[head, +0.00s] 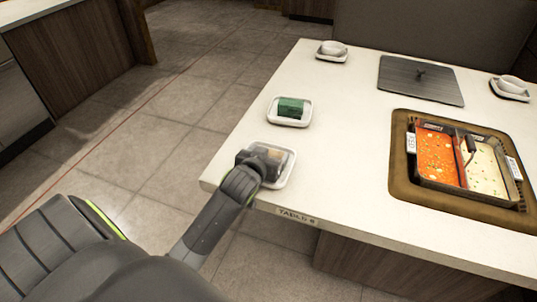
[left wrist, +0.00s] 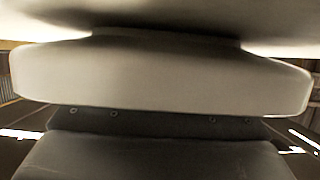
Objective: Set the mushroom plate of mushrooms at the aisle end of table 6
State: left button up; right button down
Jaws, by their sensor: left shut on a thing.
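A small white plate (head: 288,176) with pale brown pieces (head: 270,154), seemingly the mushrooms, is at the near left corner of table 6 (head: 340,205). My left gripper (head: 258,161) is shut on this plate at its near left side and partly covers it. I cannot tell whether the plate rests on the table or is just above it. In the left wrist view the pale plate (left wrist: 160,75) spans the picture close up, and its contents are hidden. The table's front edge has a label (head: 297,217) that seems to read TABLE 6. My right gripper is not in view.
A white plate with a green block (head: 290,108) stands just behind. A divided pot of red and pale broth (head: 462,165) sits in a brown surround at right. A dark lid (head: 420,80) and white bowls (head: 332,49) (head: 512,84) are farther back. The tiled aisle (head: 150,130) at left is clear.

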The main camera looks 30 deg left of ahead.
pick_arm(q)
jog(key=shift+f, duration=0.1)
jog(key=o, duration=1.2)
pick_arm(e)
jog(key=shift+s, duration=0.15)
pick_arm(q)
jog(key=shift+o, duration=0.2)
jog(key=p+v, duration=0.1)
jog(key=v, duration=0.9)
jog(key=shift+s, duration=0.25)
jog(key=shift+v, duration=0.85)
jog(key=shift+w, duration=0.1)
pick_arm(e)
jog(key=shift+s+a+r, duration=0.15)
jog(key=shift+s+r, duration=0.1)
